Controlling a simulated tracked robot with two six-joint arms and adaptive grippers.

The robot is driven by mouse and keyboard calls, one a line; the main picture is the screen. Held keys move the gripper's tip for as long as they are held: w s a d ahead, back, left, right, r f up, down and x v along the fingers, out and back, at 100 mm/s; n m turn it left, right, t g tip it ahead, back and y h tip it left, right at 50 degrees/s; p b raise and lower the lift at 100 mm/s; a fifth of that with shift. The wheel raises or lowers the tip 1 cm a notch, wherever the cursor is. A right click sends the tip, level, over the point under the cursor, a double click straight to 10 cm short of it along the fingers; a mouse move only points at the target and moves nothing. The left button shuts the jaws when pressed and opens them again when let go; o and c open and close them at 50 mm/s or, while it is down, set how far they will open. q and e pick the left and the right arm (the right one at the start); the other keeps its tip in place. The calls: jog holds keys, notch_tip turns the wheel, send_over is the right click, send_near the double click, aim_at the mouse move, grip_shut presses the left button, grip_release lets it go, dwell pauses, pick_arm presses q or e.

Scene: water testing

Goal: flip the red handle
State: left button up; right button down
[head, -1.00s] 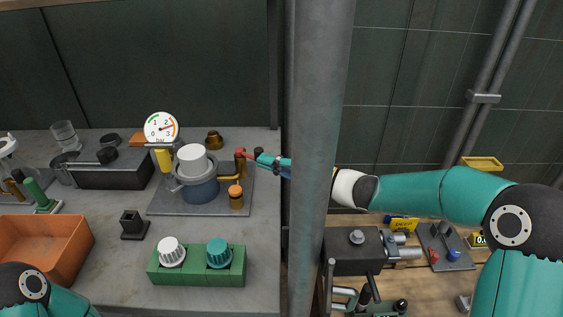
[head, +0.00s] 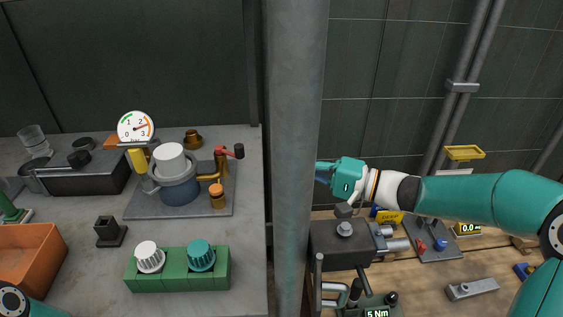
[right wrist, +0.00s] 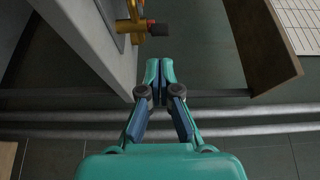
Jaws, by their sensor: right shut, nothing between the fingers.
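The red handle (head: 229,152) with a black end knob sits on top of a brass valve on the test rig, left of the grey column, and points right. In the right wrist view it shows near the top as a dark red piece (right wrist: 139,21) beside yellow pipework. My right gripper (head: 322,173) is right of the column in the head view, its fingertips partly hidden behind it. In the right wrist view its fingers (right wrist: 159,70) are shut and empty, apart from the handle. My left gripper is out of view; only part of my left arm shows.
A thick grey column (head: 295,120) stands between the handle and my right arm. The rig's grey plate (head: 150,207) carries a pot and a gauge (head: 136,127). A green block with knobs (head: 178,277) is in front. A wooden bench (head: 440,285) lies right.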

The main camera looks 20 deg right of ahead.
jog(key=shift+s+d, duration=0.25)
jog(key=shift+s, duration=0.1)
jog(key=w+d+r+n+g+y+p, duration=0.2)
jog(key=w+r+n+g+y+p, duration=0.15)
jog(key=r, duration=0.25)
jog(key=w+d+f+g+p, duration=0.1)
jog(key=w+d+f+p, duration=0.2)
jog(key=p, duration=0.5)
notch_tip(320, 180, down, 3)
jog(key=shift+w+d+r+h+p, duration=0.1)
jog(key=shift+w+d+h+p, duration=0.1)
jog(key=shift+w+h+p, duration=0.4)
jog(key=shift+w+y, duration=0.2)
jog(key=shift+y, duration=0.05)
